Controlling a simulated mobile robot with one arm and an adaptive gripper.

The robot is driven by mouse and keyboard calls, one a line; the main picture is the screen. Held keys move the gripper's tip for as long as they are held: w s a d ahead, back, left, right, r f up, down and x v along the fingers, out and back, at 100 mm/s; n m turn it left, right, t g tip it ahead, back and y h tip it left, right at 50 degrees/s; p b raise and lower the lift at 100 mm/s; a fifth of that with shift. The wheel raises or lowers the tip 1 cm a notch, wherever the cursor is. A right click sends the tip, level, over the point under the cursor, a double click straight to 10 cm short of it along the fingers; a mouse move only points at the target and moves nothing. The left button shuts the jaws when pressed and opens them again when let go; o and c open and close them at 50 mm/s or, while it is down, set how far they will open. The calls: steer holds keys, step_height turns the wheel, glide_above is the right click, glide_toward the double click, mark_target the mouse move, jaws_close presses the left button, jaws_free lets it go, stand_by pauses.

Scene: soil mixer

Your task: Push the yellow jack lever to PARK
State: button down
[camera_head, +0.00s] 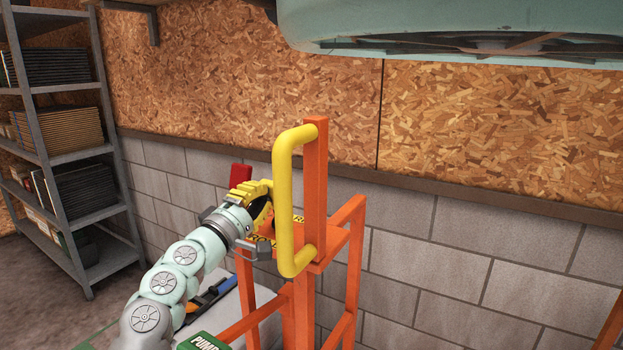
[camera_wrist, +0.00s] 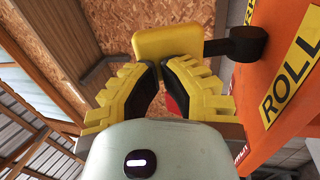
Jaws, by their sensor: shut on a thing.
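The yellow jack lever's block-shaped end (camera_wrist: 168,42) shows in the wrist view, joined by a short dark arm to a round dark pivot (camera_wrist: 247,44) on the orange plate. My gripper (camera_wrist: 167,66) has its yellow, black-padded fingers closed in on this block from below, with the tips at its lower edge. In the head view my gripper (camera_head: 262,212) is beside the orange frame, and it hides the lever. A yellow label reading ROLL (camera_wrist: 292,70) is on the orange plate to the right. I see no readable PARK label.
A large yellow loop handle (camera_head: 285,200) on an orange post (camera_head: 315,180) stands just right of my gripper. A red part (camera_head: 240,176) is behind. A green PUMP block (camera_head: 203,342) is below. A shelf (camera_head: 75,150) stands left; the teal drum (camera_head: 450,30) hangs above.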

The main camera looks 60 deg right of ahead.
mark_target(265, 181)
steer(key=shift+r+p, duration=0.25)
steer(key=shift+p, duration=0.1)
steer(key=d+r+y+p, duration=0.1)
steer(key=p, duration=0.5)
steer(key=shift+w+r+y, duration=0.1)
steer(key=shift+r+y, duration=0.1)
steer(key=shift+y, duration=0.1)
steer(key=d+y+p, duration=0.1)
steer(key=p, duration=0.2)
steer(key=y+p, duration=0.1)
steer(key=p, duration=0.3)
steer(key=shift+d+r, duration=0.35)
steer(key=d+y+p, duration=0.1)
steer(key=p, duration=0.2)
steer(key=d+y+p, duration=0.1)
steer(key=p, duration=0.3)
steer(key=shift+w+f+y, duration=0.1)
steer(key=shift+f+y, duration=0.15)
steer(key=shift+y, duration=0.15)
steer(key=shift+d+f+y+p, duration=0.2)
steer(key=shift+f+y+p, duration=0.1)
steer(key=shift+p, duration=0.25)
